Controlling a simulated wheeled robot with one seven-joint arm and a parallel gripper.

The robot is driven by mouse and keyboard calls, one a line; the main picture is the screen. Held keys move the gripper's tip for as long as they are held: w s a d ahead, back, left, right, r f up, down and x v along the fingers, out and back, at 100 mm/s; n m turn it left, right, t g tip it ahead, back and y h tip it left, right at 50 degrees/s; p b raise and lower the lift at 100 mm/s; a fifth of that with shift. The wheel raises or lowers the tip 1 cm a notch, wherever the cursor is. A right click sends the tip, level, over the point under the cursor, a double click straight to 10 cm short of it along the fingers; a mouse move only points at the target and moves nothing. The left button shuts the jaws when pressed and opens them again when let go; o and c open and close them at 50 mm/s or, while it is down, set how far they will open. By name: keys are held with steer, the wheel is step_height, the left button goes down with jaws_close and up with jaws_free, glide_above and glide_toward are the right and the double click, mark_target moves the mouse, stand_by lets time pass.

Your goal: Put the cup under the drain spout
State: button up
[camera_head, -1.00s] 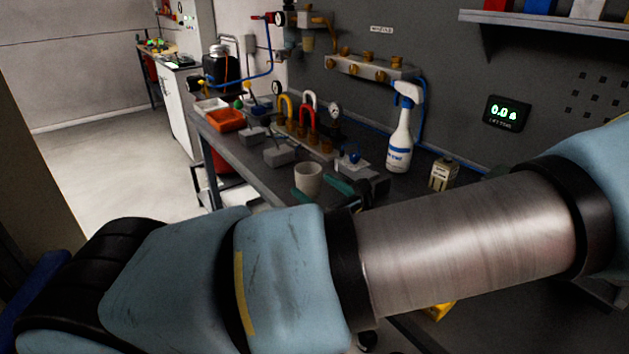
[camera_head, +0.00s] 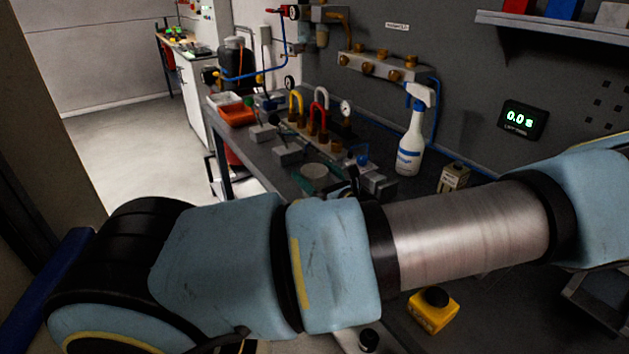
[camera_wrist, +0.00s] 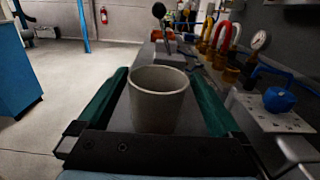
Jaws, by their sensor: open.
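The cup (camera_wrist: 158,100) is a plain grey-white tapered beaker, upright with its open mouth up. In the wrist view it stands between the two green fingers of my gripper (camera_wrist: 158,80), with a finger on either side. The fingers are open, and a gap shows on the cup's left; whether the right finger touches it is unclear. In the head view the cup (camera_head: 314,172) is partly hidden by my gripper (camera_head: 322,184) at the bench's front edge. I cannot make out for certain which fitting is the drain spout; a filter bowl unit (camera_head: 322,36) hangs on the back wall.
On the bench (camera_head: 262,158) are grey blocks (camera_head: 288,151), red and yellow hoops (camera_head: 319,118), a blue-handled valve (camera_wrist: 280,100), a spray bottle (camera_head: 410,138) and an orange tray (camera_head: 237,115). A brass-fitted manifold (camera_head: 378,65) is on the wall.

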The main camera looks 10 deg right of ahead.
mark_target(308, 167)
steer(key=p+x, duration=0.1)
steer(key=x, duration=0.2)
steer(key=shift+w+a, duration=0.2)
steer(key=c, duration=1.3)
